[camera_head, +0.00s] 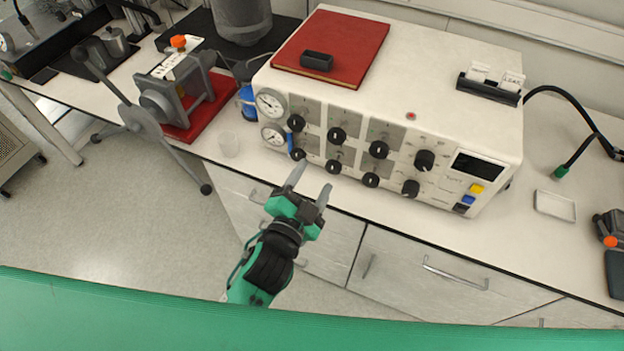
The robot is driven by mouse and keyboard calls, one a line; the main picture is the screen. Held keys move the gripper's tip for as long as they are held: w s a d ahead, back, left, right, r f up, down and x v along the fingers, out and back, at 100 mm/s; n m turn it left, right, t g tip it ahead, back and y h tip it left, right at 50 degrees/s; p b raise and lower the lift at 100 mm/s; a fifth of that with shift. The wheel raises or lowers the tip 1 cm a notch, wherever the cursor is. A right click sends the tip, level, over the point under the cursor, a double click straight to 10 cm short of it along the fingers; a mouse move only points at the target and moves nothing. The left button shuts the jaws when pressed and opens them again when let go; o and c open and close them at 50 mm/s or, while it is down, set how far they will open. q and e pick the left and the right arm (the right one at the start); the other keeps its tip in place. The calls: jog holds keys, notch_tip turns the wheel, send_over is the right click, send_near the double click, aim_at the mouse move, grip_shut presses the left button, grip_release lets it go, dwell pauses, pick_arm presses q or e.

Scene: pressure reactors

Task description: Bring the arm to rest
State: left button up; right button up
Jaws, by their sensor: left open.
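My left gripper (310,184) shows at the lower middle of the head view, at the end of my green and black arm. Its two grey fingers point up and away from me and stand apart, with nothing between them. In the picture it lies in front of the bench edge and drawers, just below the knobs of the white control box (440,135). I cannot tell its exact distance from the box; it appears apart from it. My right gripper is not in view.
A red book (345,38) with a small black block (317,61) lies on the box. A clamp device on a red base (205,118) is at left. A small white tray (555,206) lies at right. Open floor is at lower left.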

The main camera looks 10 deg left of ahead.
pick_arm(q)
jog(key=s+a+f+n+g+y, duration=0.1)
jog(key=s+a+f+g, duration=0.15)
jog(key=f, duration=1.05)
jog(key=s+a+f+n+g+y, duration=0.1)
jog(key=a+f+n+g, duration=0.15)
jog(key=f, duration=1.05)
jog(key=s+a+f+g+y, duration=0.1)
jog(key=s+a+f+g, duration=0.15)
jog(key=f, duration=1.05)
jog(key=s+a+f+n+g+y, duration=0.1)
jog(key=s+a+f+n+g, duration=0.2)
jog(key=s+f, duration=0.55)
jog(key=s+a+f+n+g+y, duration=0.1)
jog(key=s+a+f+g, duration=0.1)
jog(key=s+a+f, duration=0.45)
jog(key=s+a+f+n+g, duration=0.1)
jog(key=s+a+f+g, duration=0.1)
jog(key=s+f, duration=0.3)
jog(key=s+a+f+n+g, duration=0.1)
jog(key=s+a+f+n, duration=0.1)
jog(key=s, duration=1)
notch_tip(320, 180, down, 3)
jog(key=shift+a+r+g+y, duration=0.15)
jog(key=shift+a+g+y, duration=0.2)
jog(key=shift+a, duration=0.25)
